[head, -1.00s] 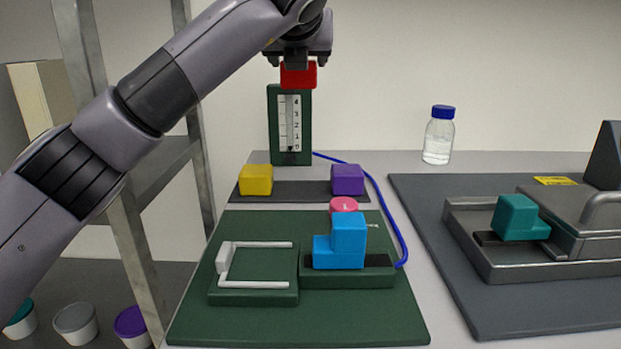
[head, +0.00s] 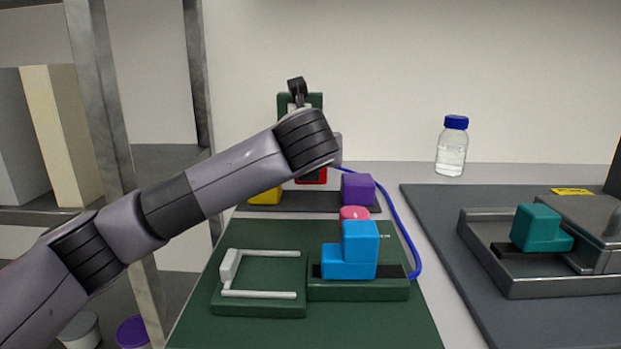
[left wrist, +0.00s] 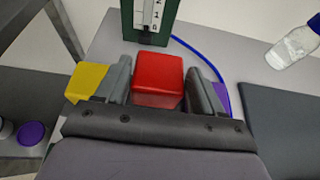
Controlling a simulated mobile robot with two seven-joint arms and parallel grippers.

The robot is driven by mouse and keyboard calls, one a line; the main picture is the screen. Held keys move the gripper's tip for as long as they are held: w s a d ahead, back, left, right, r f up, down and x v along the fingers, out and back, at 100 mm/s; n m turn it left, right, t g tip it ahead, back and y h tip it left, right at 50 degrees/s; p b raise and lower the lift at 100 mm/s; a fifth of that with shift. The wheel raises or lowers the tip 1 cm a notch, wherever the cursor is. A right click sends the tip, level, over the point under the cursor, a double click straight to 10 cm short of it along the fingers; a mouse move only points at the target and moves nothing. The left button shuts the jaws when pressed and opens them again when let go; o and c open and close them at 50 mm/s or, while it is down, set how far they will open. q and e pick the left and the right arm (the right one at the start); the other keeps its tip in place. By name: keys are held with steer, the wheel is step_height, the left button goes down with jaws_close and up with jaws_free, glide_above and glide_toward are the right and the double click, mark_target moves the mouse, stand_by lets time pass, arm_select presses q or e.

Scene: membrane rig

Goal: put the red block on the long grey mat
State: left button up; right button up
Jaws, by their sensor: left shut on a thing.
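The red block (head: 314,177) is mostly hidden behind my left arm in the head view. In the left wrist view the red block (left wrist: 158,80) sits between the fingers of my left gripper (left wrist: 162,88), which is shut on it. The long grey mat (head: 320,203) lies at the back of the table. A yellow block (head: 265,195) sits at its left end and a purple block (head: 358,189) at its right end. The red block is over the stretch between them; I cannot tell whether it touches the mat. My right gripper is not in view.
A green stand with a scale (left wrist: 150,18) rises behind the mat. In front are a pink piece (head: 354,213), a blue block (head: 349,255) and a white frame (head: 262,254) on a green board. A blue tube (head: 403,235) curves along the right.

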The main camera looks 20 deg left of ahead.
mark_target(310, 184)
arm_select(q)
step_height(310, 184, down, 4)
steer(key=shift+f, duration=0.1)
steer(key=o, duration=0.9)
steer(key=v, duration=1.2)
steer(key=shift+b, duration=0.35)
